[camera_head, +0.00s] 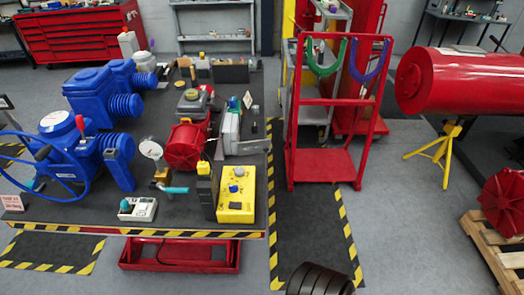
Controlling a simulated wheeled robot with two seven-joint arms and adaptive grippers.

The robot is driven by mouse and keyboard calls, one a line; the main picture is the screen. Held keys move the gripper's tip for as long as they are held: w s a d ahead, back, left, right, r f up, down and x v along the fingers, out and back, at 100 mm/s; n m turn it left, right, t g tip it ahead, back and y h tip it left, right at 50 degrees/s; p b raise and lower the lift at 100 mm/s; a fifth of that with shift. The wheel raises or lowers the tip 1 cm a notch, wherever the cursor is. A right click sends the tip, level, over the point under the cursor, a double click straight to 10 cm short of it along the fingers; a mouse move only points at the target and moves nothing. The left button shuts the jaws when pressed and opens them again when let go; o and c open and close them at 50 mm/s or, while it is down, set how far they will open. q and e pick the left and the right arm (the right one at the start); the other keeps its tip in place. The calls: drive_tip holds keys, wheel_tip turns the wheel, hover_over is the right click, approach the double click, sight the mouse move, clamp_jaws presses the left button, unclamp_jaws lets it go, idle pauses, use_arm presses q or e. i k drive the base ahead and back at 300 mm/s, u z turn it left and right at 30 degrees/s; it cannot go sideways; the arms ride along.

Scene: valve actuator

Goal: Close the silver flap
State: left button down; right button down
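A red, round-bodied valve actuator (185,145) lies on the dark workbench. Beside it on the right stands a light grey-silver box (231,122). A flat silver flap (247,146) sticks out from the box's lower front towards the right, so it looks open. It is small here, and its hinge cannot be made out. Neither gripper can be made out, and nothing is seen touching the flap. A dark ribbed part at the bottom edge may be mine.
The workbench (75,222) has a yellow-black striped front edge. Blue valve bodies (67,150) fill the left. A red trolley (322,168) stands right, past striped floor.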

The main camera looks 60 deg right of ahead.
sight(254, 146)
drive_tip(key=z, duration=0.4)
drive_tip(key=i, duration=0.8)
drive_tip(key=z, duration=0.65)
